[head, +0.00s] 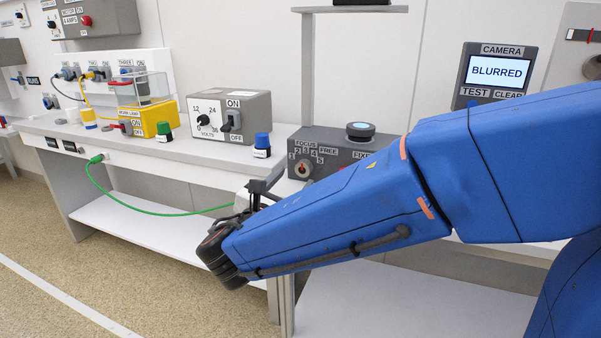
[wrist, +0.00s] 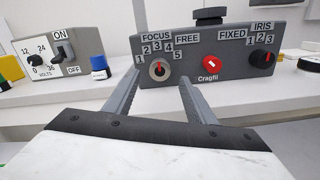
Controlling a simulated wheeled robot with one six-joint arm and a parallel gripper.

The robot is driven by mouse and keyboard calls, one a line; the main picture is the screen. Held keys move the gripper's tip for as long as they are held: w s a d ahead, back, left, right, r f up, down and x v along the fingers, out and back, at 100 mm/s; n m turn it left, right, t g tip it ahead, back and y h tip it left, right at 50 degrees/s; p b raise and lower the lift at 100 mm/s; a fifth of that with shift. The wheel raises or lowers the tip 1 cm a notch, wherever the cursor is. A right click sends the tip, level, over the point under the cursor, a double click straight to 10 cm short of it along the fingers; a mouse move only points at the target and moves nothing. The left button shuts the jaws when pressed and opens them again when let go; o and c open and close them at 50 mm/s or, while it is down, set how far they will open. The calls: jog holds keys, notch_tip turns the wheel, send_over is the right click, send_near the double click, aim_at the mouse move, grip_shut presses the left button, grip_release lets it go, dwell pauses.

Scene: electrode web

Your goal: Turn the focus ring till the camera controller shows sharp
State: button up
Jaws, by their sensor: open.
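The camera controller (head: 498,72) on the right of the head view reads BLURRED. The grey focus box (head: 338,147) stands on the bench. Its focus ring (wrist: 159,70) is a round dial with a red pointer, under the numbers 1 to 5, and also shows in the head view (head: 302,168). In the wrist view a red lock knob (wrist: 212,63) sits between FREE and FIXED, and an iris dial (wrist: 262,59) is at the right. My gripper (wrist: 155,88) is open and empty, its two fingers pointing at the box on either side of the focus ring. The ring looks apart from both fingers.
A grey volts box (head: 230,117) and a blue-capped bottle (head: 262,146) stand left of the focus box. A yellow work lamp box (head: 148,118) is farther left. A green cable (head: 150,208) hangs before the bench. My arm covers the right part of the focus box in the head view.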

aim_at(302, 170)
jog(key=shift+x, duration=2.95)
jog(key=c, duration=1)
